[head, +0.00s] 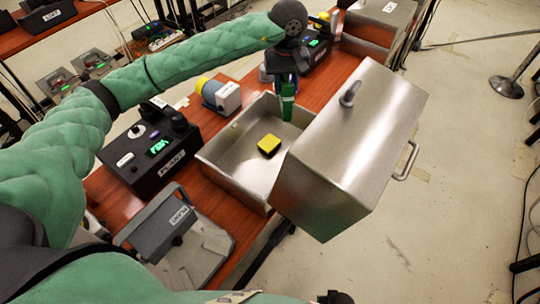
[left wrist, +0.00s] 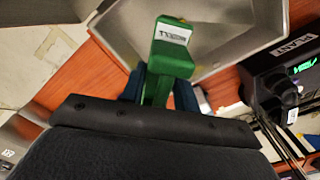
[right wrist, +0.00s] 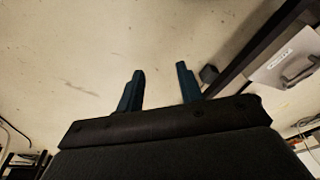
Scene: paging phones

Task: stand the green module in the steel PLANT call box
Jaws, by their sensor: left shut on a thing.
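The green module (head: 287,106) is held upright in my left gripper (head: 286,82), above the far part of an open steel box (head: 228,165). In the left wrist view the green module (left wrist: 172,52), with a white label, sits between the fingers of my left gripper (left wrist: 160,88). The steel box's large lid (head: 350,140) is swung open to the right. A yellow block (head: 269,145) lies on the box floor. Any label on this box is hidden. My right gripper (right wrist: 160,88) is open and empty over the floor in the right wrist view.
A black phone unit labelled PLANT (head: 150,155) stands left of the box, with a grey and yellow device (head: 218,94) behind it. A grey handset unit (head: 165,225) is nearer. Another steel box (head: 375,25) stands at the back.

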